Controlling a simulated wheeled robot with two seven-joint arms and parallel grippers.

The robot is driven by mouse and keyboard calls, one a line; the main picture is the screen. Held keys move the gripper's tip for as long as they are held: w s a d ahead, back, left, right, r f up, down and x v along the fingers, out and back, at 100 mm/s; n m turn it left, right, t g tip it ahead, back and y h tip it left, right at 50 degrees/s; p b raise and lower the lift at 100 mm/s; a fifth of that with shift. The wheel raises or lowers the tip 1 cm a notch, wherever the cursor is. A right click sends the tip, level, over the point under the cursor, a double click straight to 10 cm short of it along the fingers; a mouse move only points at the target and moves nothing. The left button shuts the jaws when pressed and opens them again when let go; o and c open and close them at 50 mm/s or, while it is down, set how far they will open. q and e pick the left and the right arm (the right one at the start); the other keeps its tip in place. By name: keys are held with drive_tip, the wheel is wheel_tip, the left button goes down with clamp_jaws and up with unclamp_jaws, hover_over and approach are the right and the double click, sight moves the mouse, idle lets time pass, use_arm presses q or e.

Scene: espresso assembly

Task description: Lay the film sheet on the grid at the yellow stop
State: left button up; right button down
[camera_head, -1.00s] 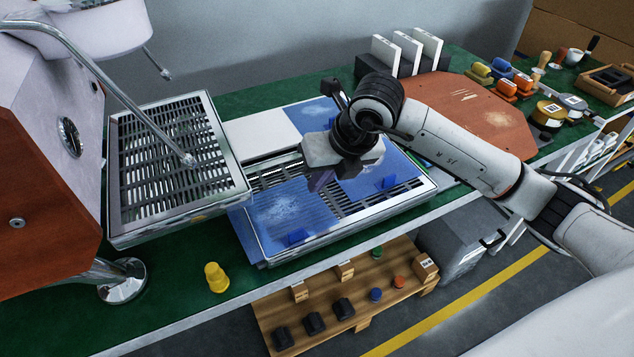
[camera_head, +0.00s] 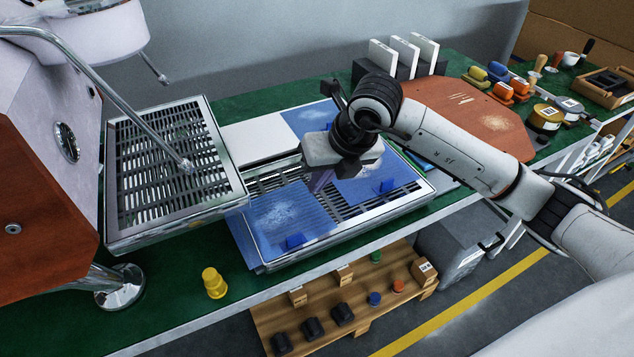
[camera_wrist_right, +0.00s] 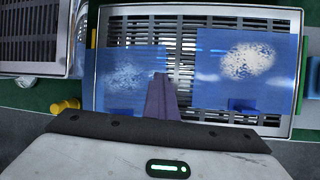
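A blue film sheet (camera_head: 280,216) with a pale speckled patch lies over the left part of the long metal grid (camera_head: 415,199), its left edge reaching past the rim. A second blue sheet (camera_head: 362,188) lies over the right part. Each has a small blue tab near its front edge. My right gripper (camera_head: 319,181) points down between them, its purple fingers together. In the right wrist view the fingers (camera_wrist_right: 161,85) overlap the left sheet's right edge; I cannot tell whether they touch it. A small yellow piece (camera_wrist_right: 91,38) shows beside the grid's left rim. My left gripper is out of view.
Another blue sheet (camera_head: 311,117) lies on a white board (camera_head: 262,138) behind the grid. The espresso machine's drip tray (camera_head: 229,193) stands close at the left. A brown board (camera_head: 480,116) lies right.

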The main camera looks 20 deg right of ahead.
drive_tip(key=shift+m, duration=0.4)
drive_tip(key=shift+w+d+r+b, duration=0.15)
drive_tip(key=shift+w+d, duration=0.55)
drive_tip(key=shift+d, duration=0.1)
drive_tip(key=shift+w+d+r+b, duration=0.1)
drive_tip(key=shift+w+d+b, duration=0.05)
drive_tip(key=shift+w+d, duration=0.6)
drive_tip(key=shift+f+b, duration=0.45)
drive_tip(key=shift+f, duration=0.05)
idle(0.5)
drive_tip(key=c, duration=2.5)
unclamp_jaws()
drive_tip(key=o, duration=0.5)
drive_tip(key=shift+c, duration=0.2)
drive_tip(key=shift+o, duration=0.3)
drive_tip(key=shift+o, duration=1.3)
